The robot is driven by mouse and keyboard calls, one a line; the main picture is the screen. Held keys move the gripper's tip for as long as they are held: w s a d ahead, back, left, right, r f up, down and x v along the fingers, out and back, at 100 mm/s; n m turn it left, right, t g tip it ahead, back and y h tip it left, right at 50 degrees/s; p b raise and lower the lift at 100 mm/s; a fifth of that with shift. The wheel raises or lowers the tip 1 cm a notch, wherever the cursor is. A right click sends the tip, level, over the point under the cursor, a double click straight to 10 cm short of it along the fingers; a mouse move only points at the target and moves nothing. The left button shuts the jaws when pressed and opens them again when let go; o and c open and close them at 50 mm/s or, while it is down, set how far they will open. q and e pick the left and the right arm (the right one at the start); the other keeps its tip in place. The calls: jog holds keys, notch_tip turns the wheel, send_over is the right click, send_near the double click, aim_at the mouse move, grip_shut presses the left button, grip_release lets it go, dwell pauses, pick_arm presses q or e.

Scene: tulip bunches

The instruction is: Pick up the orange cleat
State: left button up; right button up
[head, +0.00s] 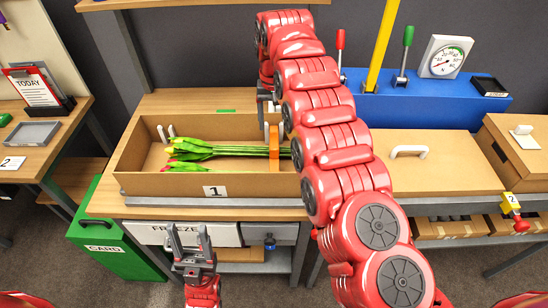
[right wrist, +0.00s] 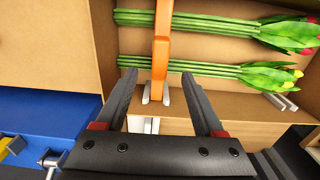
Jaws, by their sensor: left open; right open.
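The orange cleat (head: 274,148) stands across the green tulip stems in the open cardboard box labelled 1 (head: 150,185). In the right wrist view the orange cleat (right wrist: 161,50) runs as a bar over two rows of stems, its lower end by two pale pegs. My right gripper (right wrist: 159,75) is open, with the cleat's lower part in line with the gap between its fingers; I cannot tell whether they touch it. In the head view my right gripper (head: 267,98) is partly hidden by my arm. My left gripper (head: 188,240) is open and empty, in front of the bench.
Tulip bunches (head: 195,149) lie in the box, with red and yellow heads. A closed box with a white handle (head: 408,151) stands to the right. A blue block with levers (head: 420,108) is behind it. A green CARD bin (head: 105,240) stands front left.

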aim_at(274, 141)
jog(key=f+p, duration=0.1)
jog(key=f, duration=0.3)
jog(key=shift+s+f+p, duration=0.2)
jog(key=shift+f+p, duration=0.05)
jog(key=shift+p, duration=0.1)
jog(key=shift+w+f, duration=0.15)
jog(key=shift+f, duration=0.45)
jog(key=shift+f+p, duration=0.7)
jog(key=shift+f, duration=0.05)
jog(key=shift+w+f+p, duration=0.1)
jog(key=shift+f+p, duration=0.3)
jog(key=shift+f, duration=1.4)
grip_shut()
